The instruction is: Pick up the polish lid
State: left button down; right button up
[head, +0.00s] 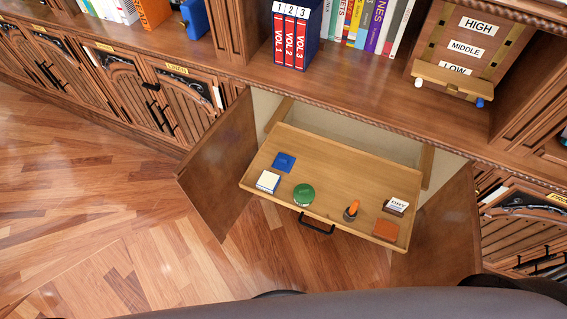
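A round green tin (303,194) sits on the pulled-out wooden tray (330,165), left of its middle near the front edge. Its green top is probably the polish lid; whether lid and tin are separate pieces cannot be told from here. Neither of my grippers shows in the head view. Nothing covers the green tin.
On the tray are a blue square (284,162), a white-and-blue block (268,181), an orange-topped item (351,211), a small white card (397,205) and an orange-brown square (386,231). Open cabinet doors (221,165) flank the tray. A black handle (317,225) juts from its front.

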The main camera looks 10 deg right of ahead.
aim_at(284, 162)
jog(key=i+j, duration=0.2)
jog(key=j, duration=0.2)
jog(key=i+j+z, duration=0.1)
jog(key=i+j, duration=0.35)
jog(key=j, duration=0.3)
